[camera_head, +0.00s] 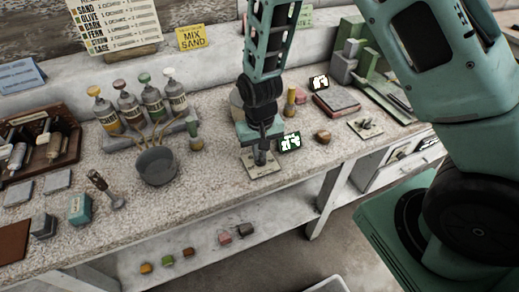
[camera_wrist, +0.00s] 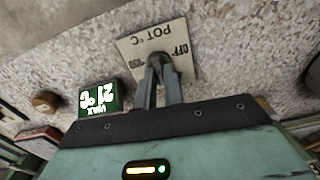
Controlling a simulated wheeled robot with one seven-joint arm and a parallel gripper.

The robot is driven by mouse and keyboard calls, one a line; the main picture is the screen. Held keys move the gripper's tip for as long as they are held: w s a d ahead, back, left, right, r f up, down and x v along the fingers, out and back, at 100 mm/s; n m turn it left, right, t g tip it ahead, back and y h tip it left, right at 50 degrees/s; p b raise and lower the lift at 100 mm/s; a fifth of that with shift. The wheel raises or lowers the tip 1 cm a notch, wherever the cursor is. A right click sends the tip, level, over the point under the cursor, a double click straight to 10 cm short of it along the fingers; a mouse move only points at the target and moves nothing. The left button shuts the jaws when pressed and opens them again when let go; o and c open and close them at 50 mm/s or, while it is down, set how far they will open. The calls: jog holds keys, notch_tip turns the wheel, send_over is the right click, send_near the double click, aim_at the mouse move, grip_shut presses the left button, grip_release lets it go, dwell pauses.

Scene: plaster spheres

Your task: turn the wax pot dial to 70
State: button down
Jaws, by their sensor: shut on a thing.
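The wax pot dial (camera_wrist: 159,62) sits on a pale plate (camera_wrist: 130,47) marked "POT °C", with "OFF" at one side and what looks like "150" at the other. My gripper (camera_wrist: 161,72) points down at the plate and is shut on the dial; its fingers hide most of the knob and its pointer. In the head view my gripper (camera_head: 262,154) stands over the same plate (camera_head: 257,172) near the bench's front edge. A small green display (camera_wrist: 98,98) beside the plate reads "WAX 21 °C", upside down in the wrist view; it also shows in the head view (camera_head: 289,142).
A grey bowl (camera_head: 156,166) and several capped bottles (camera_head: 165,92) stand left of the plate. A brown knob-like object (camera_head: 323,136) and another plate with a lever (camera_head: 366,127) lie to the right. My arm partly hides a round pot-like thing (camera_head: 236,104) behind.

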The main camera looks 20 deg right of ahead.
aim_at(261, 155)
jog(key=m+p, duration=0.1)
jog(key=m, duration=0.4)
jog(key=shift+d+m, duration=0.1)
jog(key=shift+m, duration=0.3)
dwell(0.4)
jog(key=c, duration=1.5)
grip_release()
jog(key=shift+r, duration=0.1)
notch_tip(261, 155, up, 17)
jog(key=shift+r, duration=0.15)
jog(key=shift+s, duration=0.1)
